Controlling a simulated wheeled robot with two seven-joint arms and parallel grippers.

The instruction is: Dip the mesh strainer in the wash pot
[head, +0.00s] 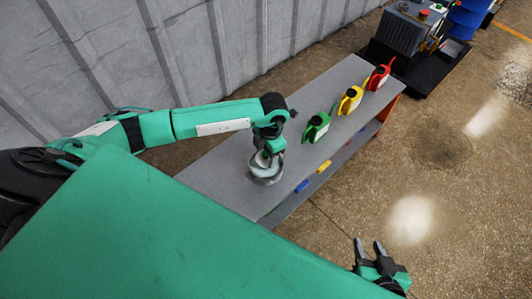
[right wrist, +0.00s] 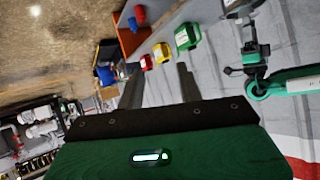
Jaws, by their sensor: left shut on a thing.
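A silver round pot (head: 267,180) stands on the near end of the grey workbench. My left gripper (head: 266,160) points down right over the pot's opening and is shut. The mesh strainer is mostly hidden by the gripper, and I cannot make out its bowl or how deep it sits. In the right wrist view the pot (right wrist: 236,6) is cut by the top edge, with my left gripper (right wrist: 246,42) beside it. My right gripper (head: 368,242) is open and empty, off to the right above the floor. Its fingers also show in the right wrist view (right wrist: 158,88).
Green (head: 316,127), yellow (head: 349,100) and red (head: 378,77) cans stand in a row on the workbench (head: 225,180). Small blue and yellow blocks (head: 323,166) lie along its front side. A ribbed grey wall runs behind.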

